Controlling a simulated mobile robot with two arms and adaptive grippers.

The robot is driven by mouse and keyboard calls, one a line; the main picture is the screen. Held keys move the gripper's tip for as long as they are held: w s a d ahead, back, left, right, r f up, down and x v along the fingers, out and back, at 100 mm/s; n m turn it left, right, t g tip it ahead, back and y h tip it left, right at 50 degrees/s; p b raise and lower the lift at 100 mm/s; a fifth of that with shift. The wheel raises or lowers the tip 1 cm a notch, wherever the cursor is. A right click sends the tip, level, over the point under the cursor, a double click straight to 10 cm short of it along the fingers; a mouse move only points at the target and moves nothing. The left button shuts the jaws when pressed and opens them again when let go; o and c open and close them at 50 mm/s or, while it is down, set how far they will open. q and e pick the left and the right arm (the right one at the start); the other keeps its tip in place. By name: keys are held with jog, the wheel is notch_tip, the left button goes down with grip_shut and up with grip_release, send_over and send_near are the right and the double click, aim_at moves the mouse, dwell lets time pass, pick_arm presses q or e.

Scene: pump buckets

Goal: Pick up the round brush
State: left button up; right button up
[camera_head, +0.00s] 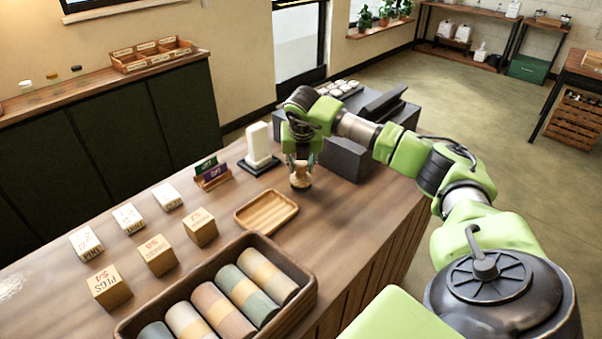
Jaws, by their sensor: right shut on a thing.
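The round brush (301,178) is a small tan and brown piece at the far part of the wooden counter (225,258). My right gripper (302,160) points down at it from above and is shut on its upper part. The brush looks upright, at or just above the counter top; I cannot tell whether it touches. My left gripper is not in view.
A wooden tray (266,212) lies just in front of the brush. A white block on a dark base (259,147) and small cards in a holder (211,173) stand to the left. Dark boxes (350,158) stand behind right. A bin of rolls (305,267) and several lettered blocks (158,254) are nearer.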

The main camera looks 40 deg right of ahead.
jog(key=s+a+r+b, duration=0.4)
jog(key=a+r, duration=0.7)
jog(key=a, duration=0.2)
jog(key=shift+s+r, duration=0.15)
jog(key=shift+s, duration=0.25)
jog(key=shift+a, duration=0.1)
jog(key=o, duration=0.3)
jog(key=shift+c, duration=0.8)
